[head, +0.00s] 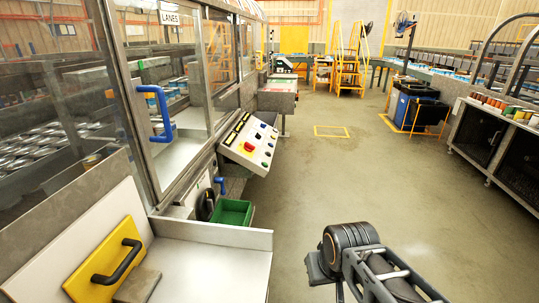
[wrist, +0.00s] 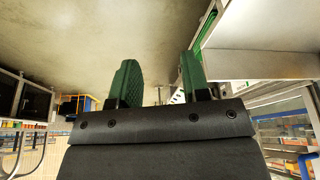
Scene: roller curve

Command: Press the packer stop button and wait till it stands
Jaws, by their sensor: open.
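A sloped control panel (head: 236,141) sticks out from the machine's side in the head view. The labels are too small to read, so I cannot tell for sure which is the packer stop. My gripper (wrist: 158,82) shows in the wrist view, with two green fingers spread apart and nothing between them. In the head view my arm is at the lower right, well apart from the panel; the fingers cannot be made out there.
The packer machine with glass doors and a blue handle (head: 154,112) lines the left. A green bin (head: 232,212) sits below the panel. A yellow plate with a black handle (head: 112,262) lies at front left. The aisle floor (head: 335,180) is clear. A bench with cans (head: 508,107) stands right.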

